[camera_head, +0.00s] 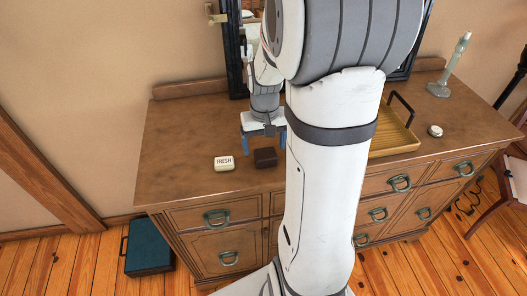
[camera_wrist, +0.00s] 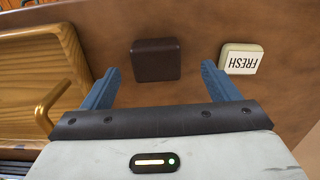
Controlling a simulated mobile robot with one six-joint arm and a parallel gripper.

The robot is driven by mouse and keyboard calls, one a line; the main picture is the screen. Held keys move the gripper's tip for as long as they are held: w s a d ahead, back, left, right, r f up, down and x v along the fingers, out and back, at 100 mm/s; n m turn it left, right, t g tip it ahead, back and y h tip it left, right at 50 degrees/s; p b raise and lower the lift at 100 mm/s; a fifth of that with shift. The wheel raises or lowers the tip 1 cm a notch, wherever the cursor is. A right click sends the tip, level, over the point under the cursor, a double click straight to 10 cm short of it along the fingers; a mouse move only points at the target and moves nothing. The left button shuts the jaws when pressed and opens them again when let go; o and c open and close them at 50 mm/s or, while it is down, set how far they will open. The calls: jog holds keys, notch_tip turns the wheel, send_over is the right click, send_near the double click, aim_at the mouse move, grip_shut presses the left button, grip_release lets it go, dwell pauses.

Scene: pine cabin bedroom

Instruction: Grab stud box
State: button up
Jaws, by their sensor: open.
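A small dark brown box, which looks like the stud box (camera_head: 265,157), sits on the dresser top near its front edge. It also shows in the wrist view (camera_wrist: 156,59), between and just beyond the fingertips. My gripper (camera_head: 263,143) is open, its blue fingers pointing down at the dresser just behind the box. In the wrist view my gripper (camera_wrist: 160,72) is empty, with one finger to each side of the box's line. I cannot tell the exact height of the fingertips above the wood.
A cream tin marked FRESH (camera_head: 224,163) sits close to the left of the box; in the wrist view the tin (camera_wrist: 241,59) is near the right fingertip. A wooden tray (camera_head: 402,139) with dark handles stands to the right, partly behind my arm. The dresser's left top (camera_head: 180,130) is clear.

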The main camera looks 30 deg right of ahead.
aim_at(266, 153)
jog(key=f, duration=0.3)
jog(key=f+p, duration=0.1)
jog(key=f, duration=0.1)
jog(key=shift+w+d+f, duration=0.1)
jog(key=shift+w+d, duration=0.1)
jog(key=shift+d, duration=0.1)
jog(key=c, duration=1.1)
